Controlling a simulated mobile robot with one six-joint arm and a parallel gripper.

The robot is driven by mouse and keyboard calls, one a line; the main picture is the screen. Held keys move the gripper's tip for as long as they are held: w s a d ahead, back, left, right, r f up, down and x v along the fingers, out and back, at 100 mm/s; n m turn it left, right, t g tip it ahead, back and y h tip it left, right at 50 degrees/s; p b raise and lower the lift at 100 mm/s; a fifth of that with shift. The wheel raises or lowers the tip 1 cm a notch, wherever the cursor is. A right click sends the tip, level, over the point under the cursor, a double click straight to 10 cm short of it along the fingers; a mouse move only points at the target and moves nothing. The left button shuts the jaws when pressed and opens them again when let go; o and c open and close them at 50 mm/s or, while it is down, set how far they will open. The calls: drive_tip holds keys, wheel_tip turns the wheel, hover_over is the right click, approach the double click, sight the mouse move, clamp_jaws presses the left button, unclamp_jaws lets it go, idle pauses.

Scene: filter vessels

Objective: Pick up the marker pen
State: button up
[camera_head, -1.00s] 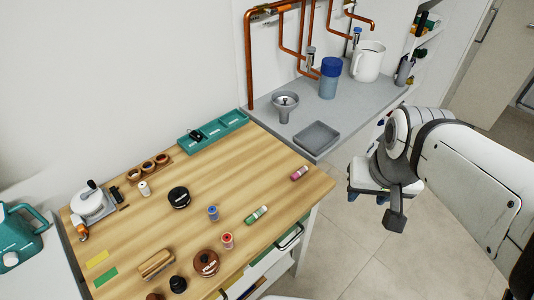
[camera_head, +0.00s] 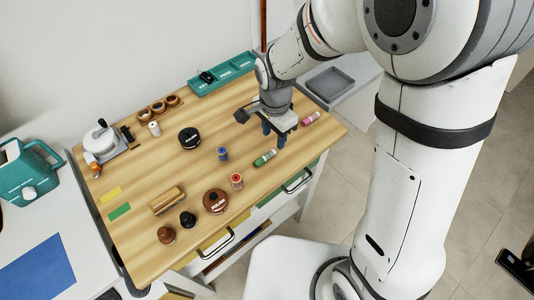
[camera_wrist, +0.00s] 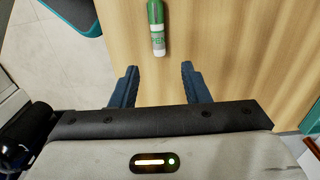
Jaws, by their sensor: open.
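A green marker pen with a white band and a pale end (camera_head: 264,158) lies on the wooden bench top (camera_head: 150,235). It also shows in the wrist view (camera_wrist: 156,28), cut off by the top edge. A similar pink marker (camera_head: 310,118) lies near the bench's right corner. My gripper (camera_head: 274,135) is over the right part of the bench, between the two markers, pointing down. In the wrist view its blue fingers (camera_wrist: 159,72) are spread with nothing between them. The green marker lies beyond the fingertips, roughly in line with the gap.
A blue-capped small bottle (camera_head: 223,154) and a red one (camera_head: 236,181) stand left of the green marker. A round brown tin (camera_head: 216,201) and black tin (camera_head: 190,138) are farther left. A teal tray (camera_head: 222,75) lies at the back.

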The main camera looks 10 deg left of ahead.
sight(271, 152)
drive_tip(key=f, duration=0.4)
drive_tip(key=f+p, duration=0.1)
drive_tip(key=f, duration=0.1)
drive_tip(key=shift+s+a, duration=0.3)
drive_tip(key=shift+s, duration=0.1)
clamp_jaws()
